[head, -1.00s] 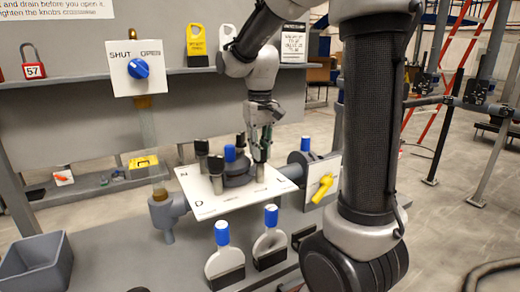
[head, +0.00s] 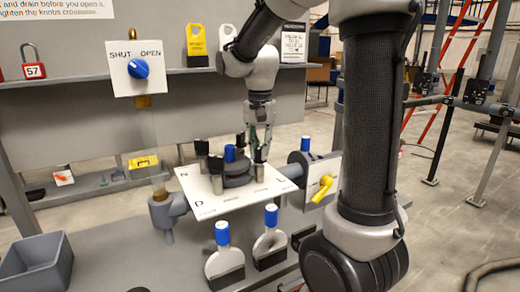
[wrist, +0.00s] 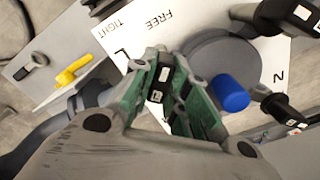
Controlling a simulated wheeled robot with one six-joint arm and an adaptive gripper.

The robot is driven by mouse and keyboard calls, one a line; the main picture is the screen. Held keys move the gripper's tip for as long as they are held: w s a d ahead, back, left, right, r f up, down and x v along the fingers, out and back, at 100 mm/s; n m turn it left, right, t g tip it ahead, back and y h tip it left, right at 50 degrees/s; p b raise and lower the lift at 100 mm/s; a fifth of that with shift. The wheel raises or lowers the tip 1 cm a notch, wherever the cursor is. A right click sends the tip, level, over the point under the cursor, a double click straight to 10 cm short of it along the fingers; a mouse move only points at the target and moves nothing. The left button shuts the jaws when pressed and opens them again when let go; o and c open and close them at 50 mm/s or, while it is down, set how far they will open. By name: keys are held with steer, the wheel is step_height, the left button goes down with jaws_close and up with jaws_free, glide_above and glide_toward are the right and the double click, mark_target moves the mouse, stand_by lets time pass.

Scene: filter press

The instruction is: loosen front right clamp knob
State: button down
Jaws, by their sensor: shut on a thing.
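The front right clamp knob (wrist: 157,92) is black with a small white label. In the wrist view it sits between the green-padded fingers of my gripper (wrist: 170,100), which is shut on it. In the head view my gripper (head: 260,150) points down at the right side of the round grey filter housing (head: 237,176) and largely hides this knob. The housing stands on a white lettered plate (head: 207,205) and has a blue knob (head: 230,153) on top. It also shows in the wrist view (wrist: 228,93). Other dark clamp knobs (head: 215,164) stand around it.
A yellow valve handle (head: 322,187) is right of the plate. Two blue-topped pieces (head: 222,233) stand in front. A blue dial (head: 138,68) marked SHUT and OPEN is behind left. A grey bin (head: 37,268) is at the front left.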

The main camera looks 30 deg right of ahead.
mark_target(259, 146)
stand_by(0.3)
steer(key=c, duration=1.4)
jaws_free()
step_height(259, 146, up, 12)
steer(key=shift+r, duration=0.1)
steer(key=s+f+n+t, duration=0.1)
steer(key=s+f+n, duration=0.1)
steer(key=s, duration=0.4)
steer(key=s+d+f+n+t, duration=0.1)
steer(key=s+f+n+t, duration=0.1)
steer(key=s, duration=0.4)
steer(key=s+f+n+t, duration=0.1)
steer(key=s+f+n, duration=0.3)
steer(key=s, duration=0.3)
steer(key=shift+d+f+n, duration=0.25)
steer(key=shift+n, duration=0.15)
